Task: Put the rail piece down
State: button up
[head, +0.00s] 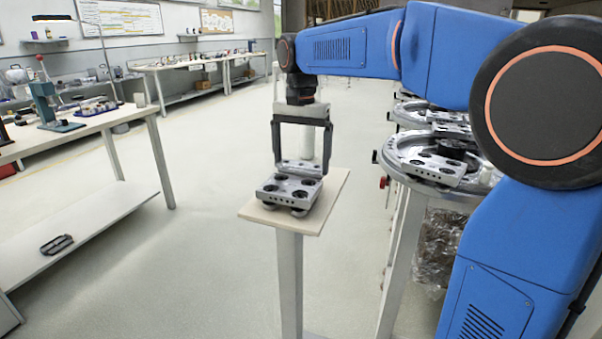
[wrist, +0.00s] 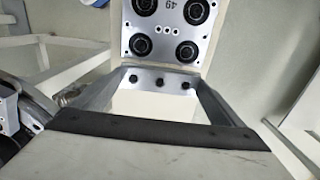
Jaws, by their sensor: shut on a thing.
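My gripper (head: 301,160) points down over a small square stand top (head: 328,195). It is shut on a grey metal piece, taken as the rail piece (head: 298,166). In the wrist view its face with three dark holes (wrist: 160,81) spans between the fingertips. A grey metal plate with four round black-ringed holes (head: 289,188) is on the stand, in front of the fingers. In the wrist view this plate (wrist: 170,30) bears the number 49 and lies right against the held face. I cannot tell whether the two are joined, or whether the held piece touches the stand.
A round metal track (head: 408,157) on a bench is at the right, with another four-holed plate (head: 434,166) on it. A white workbench (head: 85,122) with tools is at the left; a dark part (head: 57,244) lies on its lower shelf. The floor between is clear.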

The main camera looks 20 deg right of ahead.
aim_at(301, 164)
jog(key=shift+f, duration=1.85)
jog(key=shift+f, duration=0.15)
jog(key=o, duration=1.5)
